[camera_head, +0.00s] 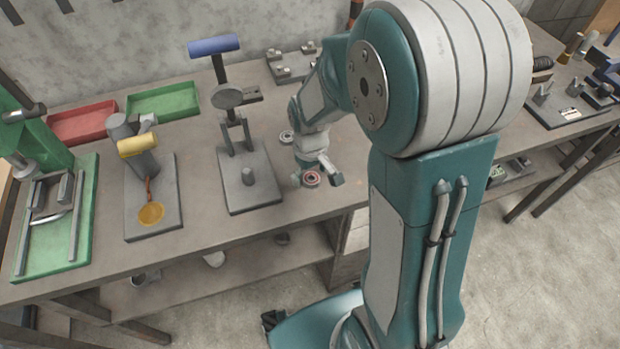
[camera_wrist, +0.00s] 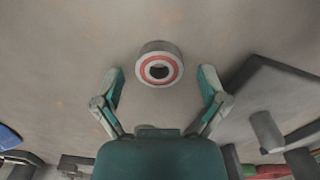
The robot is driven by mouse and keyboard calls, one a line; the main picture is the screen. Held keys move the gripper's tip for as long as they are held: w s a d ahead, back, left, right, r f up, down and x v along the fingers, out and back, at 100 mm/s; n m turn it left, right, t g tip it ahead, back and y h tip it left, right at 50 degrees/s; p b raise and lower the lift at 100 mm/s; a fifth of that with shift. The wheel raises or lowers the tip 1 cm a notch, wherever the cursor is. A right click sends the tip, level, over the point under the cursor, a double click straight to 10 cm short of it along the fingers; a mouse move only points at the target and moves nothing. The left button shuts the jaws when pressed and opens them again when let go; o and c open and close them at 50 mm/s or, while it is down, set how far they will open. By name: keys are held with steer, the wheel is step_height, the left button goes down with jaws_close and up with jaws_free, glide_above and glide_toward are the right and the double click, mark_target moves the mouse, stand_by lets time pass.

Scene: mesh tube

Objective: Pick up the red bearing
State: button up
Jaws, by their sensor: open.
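The red bearing (camera_head: 311,179) lies on the workbench near its front edge. It is a small ring with a red band, a pale outer rim and a dark centre hole. In the wrist view the bearing (camera_wrist: 159,67) is just beyond the fingertips, centred between them. My gripper (camera_head: 318,180) is over the bench at the bearing. In the wrist view my gripper (camera_wrist: 161,78) is open, with one finger on each side and a gap between each finger and the bearing. Nothing is held.
A second, grey bearing (camera_head: 287,136) lies farther back on the bench. A press with a blue handle (camera_head: 213,46) stands on a grey base (camera_head: 262,190) left of my gripper. Red (camera_head: 83,122) and green (camera_head: 162,101) trays lie at the back left.

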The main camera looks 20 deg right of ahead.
steer(key=shift+d, duration=0.25)
steer(key=shift+c, duration=0.3)
steer(key=c, duration=0.6)
steer(key=shift+a, duration=0.1)
steer(key=c, duration=0.5)
steer(key=shift+a, duration=0.15)
steer(key=shift+c, duration=0.6)
steer(key=shift+a, duration=0.15)
steer(key=shift+r, duration=0.1)
steer(key=shift+d+r, duration=0.25)
steer(key=shift+r, duration=0.4)
steer(key=s+d+r, duration=0.2)
steer(key=s+r, duration=0.1)
steer(key=r, duration=0.1)
steer(key=s+d+r, duration=0.3)
steer(key=s, duration=0.1)
steer(key=s+d+r, duration=0.3)
steer(key=s+r, duration=0.1)
steer(key=shift+s+d+r, duration=0.1)
steer(key=shift+d+r, duration=0.05)
steer(key=shift+r, duration=0.15)
